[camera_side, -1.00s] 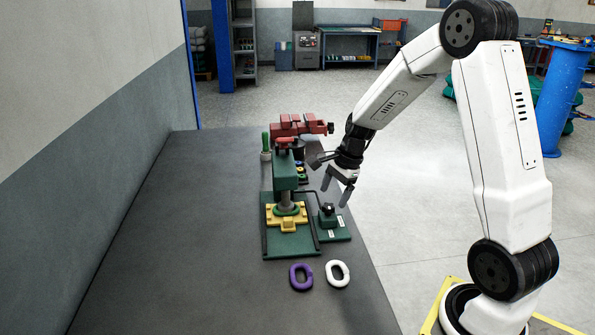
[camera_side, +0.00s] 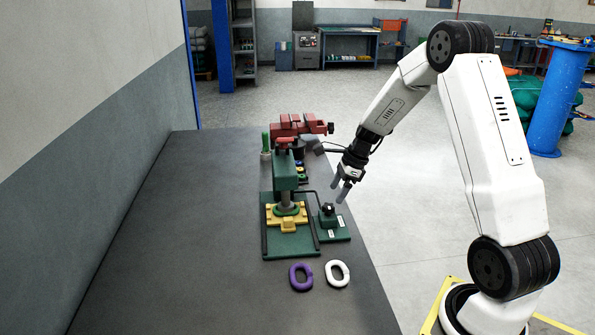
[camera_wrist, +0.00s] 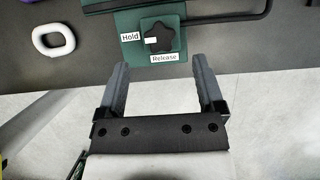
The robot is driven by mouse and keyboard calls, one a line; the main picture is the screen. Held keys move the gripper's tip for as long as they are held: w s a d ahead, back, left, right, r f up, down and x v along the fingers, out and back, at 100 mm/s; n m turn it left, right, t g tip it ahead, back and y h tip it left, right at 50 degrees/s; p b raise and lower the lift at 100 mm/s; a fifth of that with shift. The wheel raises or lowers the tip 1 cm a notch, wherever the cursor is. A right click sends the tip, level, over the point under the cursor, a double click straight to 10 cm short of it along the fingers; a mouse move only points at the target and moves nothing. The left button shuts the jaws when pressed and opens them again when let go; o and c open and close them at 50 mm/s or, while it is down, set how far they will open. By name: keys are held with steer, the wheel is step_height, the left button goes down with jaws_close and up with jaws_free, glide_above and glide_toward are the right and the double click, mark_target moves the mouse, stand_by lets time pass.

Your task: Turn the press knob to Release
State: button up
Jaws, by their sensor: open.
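The press knob is a black star-shaped knob (camera_wrist: 158,38) on a green plate. It also shows in the side view (camera_side: 327,208), on a small green box beside the press. In the wrist view a white pointer mark on it faces the "Hold" label (camera_wrist: 131,37); the "Release" label (camera_wrist: 165,58) sits on the plate's edge nearest my gripper. My gripper (camera_wrist: 160,72) is open and empty, its fingertips just short of the plate in that view. In the side view my gripper (camera_side: 340,194) hangs above and slightly right of the knob, apart from it.
The green press (camera_side: 284,175) with a yellow fixture (camera_side: 289,219) stands left of the knob. A red vise (camera_side: 298,127) is behind. A purple link (camera_side: 301,277) and a white link (camera_side: 337,273) lie in front. The dark table's left part is clear.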

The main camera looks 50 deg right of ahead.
mark_target(329, 205)
steer(key=shift+x, duration=2.5)
jaws_close()
